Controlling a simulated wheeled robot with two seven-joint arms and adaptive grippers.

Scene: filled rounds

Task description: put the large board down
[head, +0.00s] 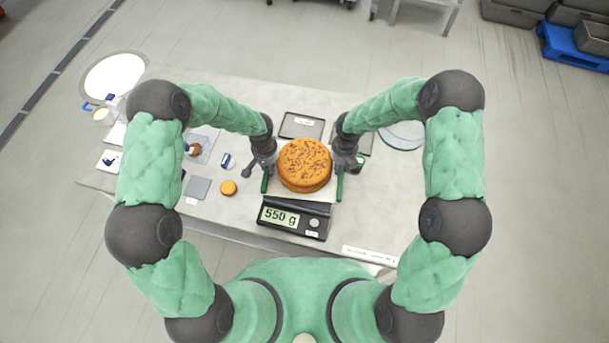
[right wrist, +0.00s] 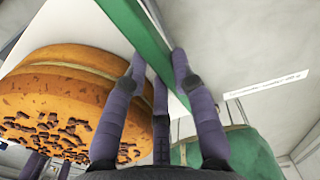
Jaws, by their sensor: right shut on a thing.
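The large board (head: 318,197) is a white plate with a green strip along each side, carrying a round orange-brown layered cake (head: 305,165) with dark flecks. In the head view it is over the black scale (head: 295,219), which reads 550 g; I cannot tell whether it touches the scale. My right gripper (head: 341,172) is shut on the board's right green strip; the right wrist view shows its purple fingers (right wrist: 158,85) on either side of the strip. My left gripper (head: 265,170) is at the left green strip, but its grip is unclear.
A small orange round (head: 229,187), a grey square (head: 197,187) and small labelled items lie to the left. A dark tray (head: 301,125) is behind the cake. A clear round dish (head: 401,135) is at the back right. The table's front right is mostly clear.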

